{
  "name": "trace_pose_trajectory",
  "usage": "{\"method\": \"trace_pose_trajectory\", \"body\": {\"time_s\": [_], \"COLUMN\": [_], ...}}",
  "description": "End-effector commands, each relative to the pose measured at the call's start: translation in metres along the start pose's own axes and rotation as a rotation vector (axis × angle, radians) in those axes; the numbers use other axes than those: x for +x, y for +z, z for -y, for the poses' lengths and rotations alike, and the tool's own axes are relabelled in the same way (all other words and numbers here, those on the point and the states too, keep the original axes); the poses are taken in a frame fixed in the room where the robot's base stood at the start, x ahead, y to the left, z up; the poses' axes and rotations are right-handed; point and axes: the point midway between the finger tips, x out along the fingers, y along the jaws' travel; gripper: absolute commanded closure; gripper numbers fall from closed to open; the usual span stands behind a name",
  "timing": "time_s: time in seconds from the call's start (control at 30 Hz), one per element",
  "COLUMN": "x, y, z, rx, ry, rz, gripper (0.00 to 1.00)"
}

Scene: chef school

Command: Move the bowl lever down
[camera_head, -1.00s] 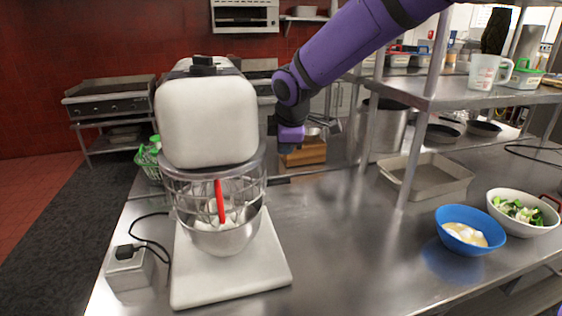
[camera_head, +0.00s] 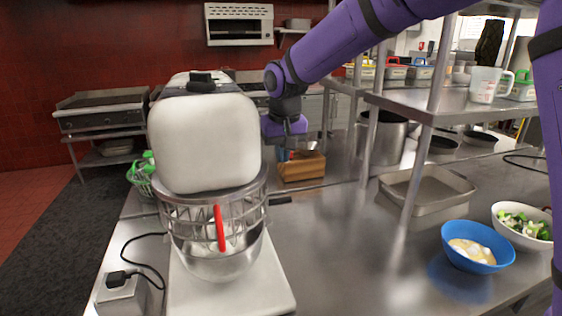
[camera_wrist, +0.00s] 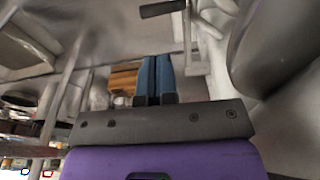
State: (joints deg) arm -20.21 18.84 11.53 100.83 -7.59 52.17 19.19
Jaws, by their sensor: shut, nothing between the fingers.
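The white stand mixer (camera_head: 205,143) stands on the steel counter at left, with a steel bowl (camera_head: 215,262) under a wire guard. A red handle (camera_head: 219,228) is upright on the guard's front. A black-ended lever (camera_head: 280,201) sticks out from the mixer's right side, roughly level. In the wrist view the black lever grip (camera_wrist: 162,9) is at the top, on a metal rod. My gripper (camera_head: 283,154) is right of the mixer head, above and behind the lever and apart from it. Its blue fingers (camera_wrist: 155,72) are shut and empty.
A wooden block (camera_head: 302,167) sits behind my gripper. A shelf post (camera_head: 417,165) and a steel tray (camera_head: 425,190) are to the right, with a blue bowl (camera_head: 478,246) nearer.

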Motion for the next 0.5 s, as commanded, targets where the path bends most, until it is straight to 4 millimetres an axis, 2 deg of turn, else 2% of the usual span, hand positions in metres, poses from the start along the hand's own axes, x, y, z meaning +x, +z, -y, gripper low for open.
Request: {"method": "trace_pose_trajectory", "body": {"time_s": [0.2, 0.5], "x": [0.042, 0.094], "y": [0.001, 0.001], "z": [0.000, 0.000], "rx": [-0.001, -0.003], "ry": [0.001, 0.000], "rz": [0.004, 0.003], "gripper": [1.00, 1.00]}}
